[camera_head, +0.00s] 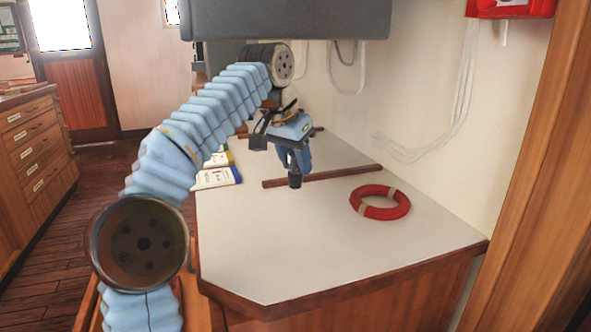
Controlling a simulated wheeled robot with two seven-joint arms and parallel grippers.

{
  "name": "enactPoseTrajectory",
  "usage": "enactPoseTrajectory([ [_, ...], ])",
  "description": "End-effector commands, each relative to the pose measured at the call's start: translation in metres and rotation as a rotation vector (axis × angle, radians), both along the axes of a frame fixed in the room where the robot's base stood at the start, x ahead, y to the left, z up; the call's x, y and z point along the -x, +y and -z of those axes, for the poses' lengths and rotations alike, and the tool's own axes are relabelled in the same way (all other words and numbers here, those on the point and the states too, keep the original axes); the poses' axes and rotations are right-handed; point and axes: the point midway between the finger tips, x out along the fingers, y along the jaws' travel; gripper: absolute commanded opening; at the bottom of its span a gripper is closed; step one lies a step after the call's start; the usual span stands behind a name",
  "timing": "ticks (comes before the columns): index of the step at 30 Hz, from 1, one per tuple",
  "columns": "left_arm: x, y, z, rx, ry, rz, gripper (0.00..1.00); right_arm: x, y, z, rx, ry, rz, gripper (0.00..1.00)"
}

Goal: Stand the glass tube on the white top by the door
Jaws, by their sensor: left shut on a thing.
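My left arm comes in from the left and bends down over the white top. My left gripper (290,160) hangs above the white top (300,240), near the brown wooden strip that crosses it. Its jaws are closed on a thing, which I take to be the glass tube. The tube's outline is too small and too hidden by the fingers to make out, and I cannot tell its tilt. My right gripper is not in view.
A red ring (380,202) lies on the top, right of the gripper. White cartons (217,177) lie at its left edge. A grey box (290,20) overhangs the top. A drawer cabinet (35,145) and a door (75,90) stand left. The near part of the top is clear.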

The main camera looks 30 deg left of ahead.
Motion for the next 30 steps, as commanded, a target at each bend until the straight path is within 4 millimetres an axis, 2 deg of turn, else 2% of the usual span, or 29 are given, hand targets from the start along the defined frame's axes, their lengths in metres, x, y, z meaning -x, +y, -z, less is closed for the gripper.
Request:
enactPoseTrajectory([
  [7,0.0,0.001,0.034,0.0,0.002,-0.002,0.08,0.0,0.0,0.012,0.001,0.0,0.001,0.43],
  [17,0.0,0.0,0.037,0.0,0.001,-0.001,0.08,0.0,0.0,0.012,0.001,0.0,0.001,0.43],
  [18,0.0,0.0,0.037,0.0,0.001,-0.001,0.4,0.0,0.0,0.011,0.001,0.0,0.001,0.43],
  [22,0.0,0.0,0.036,0.0,0.001,-0.001,0.6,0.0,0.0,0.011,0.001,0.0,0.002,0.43],
  [23,0.0,0.0,0.036,0.0,0.001,-0.001,0.63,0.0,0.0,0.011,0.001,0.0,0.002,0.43],
  [30,0.0,0.0,0.036,0.0,0.001,-0.001,0.63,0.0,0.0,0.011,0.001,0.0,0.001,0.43],
])
